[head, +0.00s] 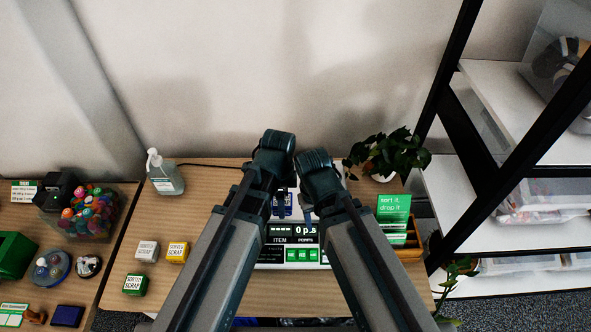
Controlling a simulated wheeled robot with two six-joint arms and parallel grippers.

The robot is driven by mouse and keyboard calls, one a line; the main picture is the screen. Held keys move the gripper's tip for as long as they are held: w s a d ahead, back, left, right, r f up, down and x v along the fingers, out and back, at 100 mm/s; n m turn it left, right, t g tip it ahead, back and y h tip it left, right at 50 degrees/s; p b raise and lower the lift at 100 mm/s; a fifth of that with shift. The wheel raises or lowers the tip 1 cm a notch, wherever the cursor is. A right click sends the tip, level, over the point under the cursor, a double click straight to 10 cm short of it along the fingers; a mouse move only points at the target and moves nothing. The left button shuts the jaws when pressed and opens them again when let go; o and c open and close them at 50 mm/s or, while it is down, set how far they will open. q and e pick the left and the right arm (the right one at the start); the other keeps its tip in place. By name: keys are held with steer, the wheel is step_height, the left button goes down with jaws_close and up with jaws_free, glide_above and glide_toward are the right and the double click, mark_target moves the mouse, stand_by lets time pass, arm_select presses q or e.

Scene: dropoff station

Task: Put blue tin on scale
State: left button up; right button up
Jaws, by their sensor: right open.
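A blue tin (282,204) with a pale label shows in the gap between my two forearms, at the scale's upper part. The white scale (292,265) stands on the wooden table, with a dark display reading 0 and green buttons. My forearms cover much of its plate, so I cannot tell whether the tin rests on it. My right gripper (304,208) is open, mostly hidden under its arm, close to the right of the tin. My left gripper is hidden behind its own arm.
White (147,251), yellow (177,252) and green (135,284) tins stand left of the scale. A pump bottle (165,176) is behind them. A plant (388,156) and a wooden tray (408,249) with a green sign (394,211) are at right, beside a shelf rack (455,195).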

arm_select(q)
steer(key=w+d, duration=0.1)
steer(key=w, duration=0.4)
steer(key=w+d+f+b, duration=0.1)
steer(key=w, duration=0.4)
steer(key=w+d, duration=0.1)
steer(key=w, duration=0.4)
steer(key=shift+w+d+f, duration=0.15)
steer(key=shift+d+f, duration=0.1)
steer(key=shift+d, duration=0.1)
step_height(320, 180, down, 4)
steer(key=b, duration=0.4)
steer(key=shift+w+r, duration=0.1)
steer(key=shift+r, duration=0.15)
arm_select(e)
step_height(320, 180, down, 5)
steer(key=shift+f, duration=0.1)
arm_select(q)
steer(key=shift+f, duration=0.25)
arm_select(e)
steer(key=shift+f, duration=0.15)
arm_select(q)
steer(key=o, duration=1.5)
steer(key=shift+r, duration=0.1)
steer(key=shift+o, duration=0.2)
steer(key=shift+r, duration=0.1)
arm_select(e)
steer(key=shift+r, duration=0.2)
